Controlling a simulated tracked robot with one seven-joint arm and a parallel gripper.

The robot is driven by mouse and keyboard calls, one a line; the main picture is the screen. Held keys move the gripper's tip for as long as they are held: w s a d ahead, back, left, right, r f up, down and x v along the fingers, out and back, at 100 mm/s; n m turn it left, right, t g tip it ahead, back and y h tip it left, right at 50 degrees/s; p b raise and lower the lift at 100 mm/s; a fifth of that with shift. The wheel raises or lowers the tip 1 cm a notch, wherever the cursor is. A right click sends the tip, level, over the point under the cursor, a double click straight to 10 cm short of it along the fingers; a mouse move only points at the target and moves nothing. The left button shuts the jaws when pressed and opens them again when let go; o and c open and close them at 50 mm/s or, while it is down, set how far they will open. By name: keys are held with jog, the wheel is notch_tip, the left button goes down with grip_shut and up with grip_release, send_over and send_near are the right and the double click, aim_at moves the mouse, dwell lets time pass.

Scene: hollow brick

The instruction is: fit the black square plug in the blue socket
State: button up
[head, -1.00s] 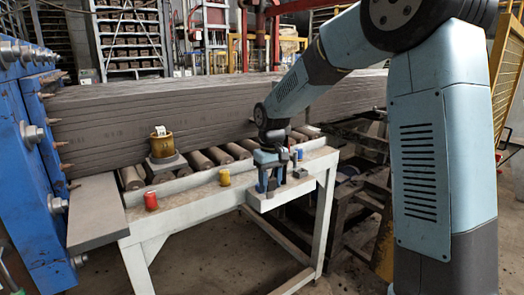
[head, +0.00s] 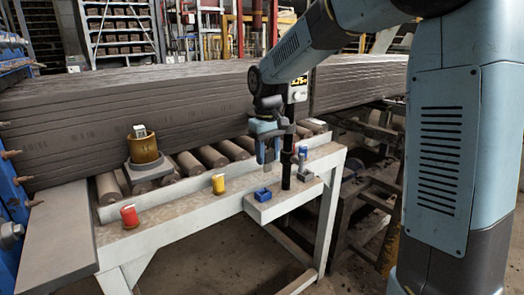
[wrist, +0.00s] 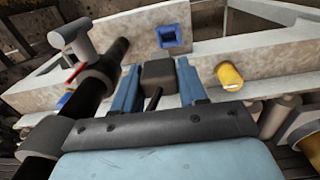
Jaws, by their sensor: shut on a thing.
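The black square plug (wrist: 158,75) is held between the two blue fingers of my gripper (wrist: 157,88) in the wrist view. In the head view my gripper (head: 266,160) is above the white ledge, and the plug is hard to make out there. The blue socket (head: 263,194) is a small square open-topped holder on the ledge, below my gripper. The socket also shows in the wrist view (wrist: 173,37), beyond the plug and slightly to its right. Plug and socket are apart, and the socket's opening looks empty.
A yellow cylinder (head: 218,184), a red cylinder (head: 129,216) and a brass-coloured cup (head: 142,148) stand to the left. Rollers and stacked clay slabs lie behind.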

jog(key=shift+s+a+f, duration=0.15)
jog(key=shift+a+f, duration=0.3)
jog(key=shift+f, duration=0.2)
jog(key=shift+a+f, duration=0.15)
jog(key=shift+f, duration=1.75)
jog(key=shift+s+f, duration=0.2)
jog(key=shift+f, duration=1.55)
jog(key=o, duration=1.1)
jog(key=shift+o, duration=0.2)
jog(key=shift+r, duration=0.1)
notch_tip(320, 180, up, 14)
jog(key=shift+a+f, duration=0.1)
jog(key=shift+f, duration=0.15)
jog(key=shift+s, duration=0.1)
